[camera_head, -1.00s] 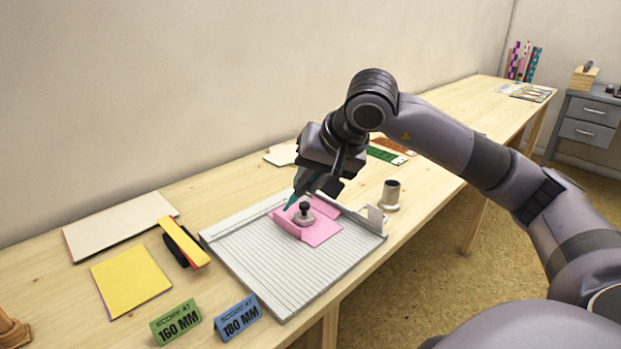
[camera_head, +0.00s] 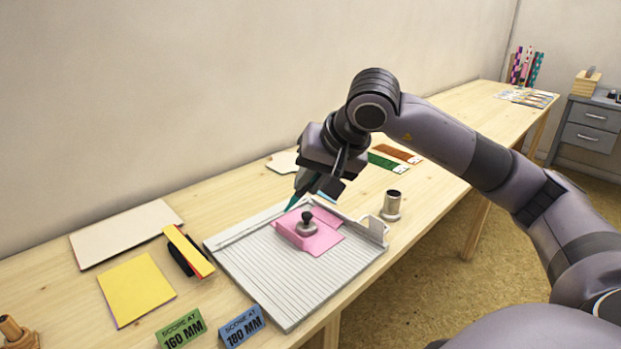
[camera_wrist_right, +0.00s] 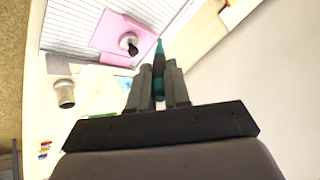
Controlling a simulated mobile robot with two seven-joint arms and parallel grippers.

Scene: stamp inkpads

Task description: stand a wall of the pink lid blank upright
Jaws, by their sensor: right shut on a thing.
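The pink lid blank (camera_head: 322,242) lies on the grey grooved scoring board (camera_head: 262,270). Its left edge strip looks raised along the front left side, and the right side looks flat. A round weight with a black knob (camera_head: 306,226) sits on the blank. My right gripper (camera_head: 318,186) is shut on a teal pointed tool (camera_head: 293,203), above the back left of the blank. In the right wrist view the tool (camera_wrist_right: 158,70) stands between the fingers, its tip near the edge of the blank (camera_wrist_right: 108,38). Contact cannot be told. My left gripper is not in view.
A metal cup (camera_head: 391,204) stands right of the board. A yellow sheet (camera_head: 135,288), a cream board (camera_head: 125,233) and a yellow-and-black block (camera_head: 188,252) lie to the left. Green (camera_head: 182,328) and blue (camera_head: 240,326) sign cards stand in front.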

